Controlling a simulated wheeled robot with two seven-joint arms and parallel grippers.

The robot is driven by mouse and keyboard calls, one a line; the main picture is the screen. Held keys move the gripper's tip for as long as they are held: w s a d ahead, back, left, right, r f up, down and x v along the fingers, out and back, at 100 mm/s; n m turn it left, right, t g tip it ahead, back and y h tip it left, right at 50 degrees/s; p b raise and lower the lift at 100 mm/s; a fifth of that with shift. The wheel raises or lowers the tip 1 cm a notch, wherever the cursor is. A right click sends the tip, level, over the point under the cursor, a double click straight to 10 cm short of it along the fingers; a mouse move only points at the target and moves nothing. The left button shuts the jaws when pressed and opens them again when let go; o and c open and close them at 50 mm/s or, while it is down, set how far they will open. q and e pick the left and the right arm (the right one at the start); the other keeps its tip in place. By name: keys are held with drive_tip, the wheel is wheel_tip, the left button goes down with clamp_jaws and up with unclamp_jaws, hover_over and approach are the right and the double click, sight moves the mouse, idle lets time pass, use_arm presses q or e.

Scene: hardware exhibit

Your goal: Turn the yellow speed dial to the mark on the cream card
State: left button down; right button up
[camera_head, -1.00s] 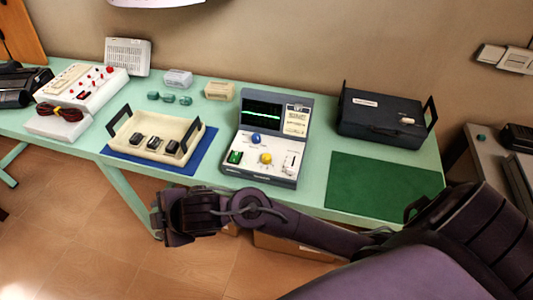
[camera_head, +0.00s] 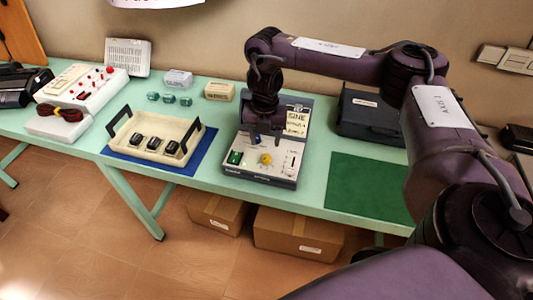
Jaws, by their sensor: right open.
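The yellow speed dial (camera_head: 266,159) sits on the sloping white front panel of a grey instrument (camera_head: 259,179) on the green table. The cream card (camera_head: 296,122) with dark lettering is on the instrument's upright back, right of the screen. The dial's pointer and the card's mark are too small to read. My right gripper (camera_head: 262,136) points down over the upper panel, above and behind the yellow dial and apart from it. It is open, though its fingers are hard to make out. It hides the screen and part of a blue knob (camera_head: 256,140). My left gripper is out of view.
A green switch (camera_head: 235,158) and a slider (camera_head: 290,160) flank the dial. A cream tray (camera_head: 124,137) with black blocks stands left on a blue mat. A dark case (camera_head: 368,113) is behind right. The green mat (camera_head: 365,185) is bare. Cardboard boxes (camera_head: 298,233) lie under the table.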

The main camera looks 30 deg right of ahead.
sight(266, 157)
drive_tip(key=shift+d, duration=0.35)
wheel_tip(266, 157, down, 5)
drive_tip(key=shift+a+f+b, duration=0.1)
drive_tip(key=shift+f+b, duration=0.05)
drive_tip(key=shift+b, duration=0.9)
drive_tip(key=shift+f+p, duration=0.35)
drive_tip(key=shift+f, duration=0.7)
drive_tip(key=c, duration=1)
drive_tip(key=shift+o, duration=0.2)
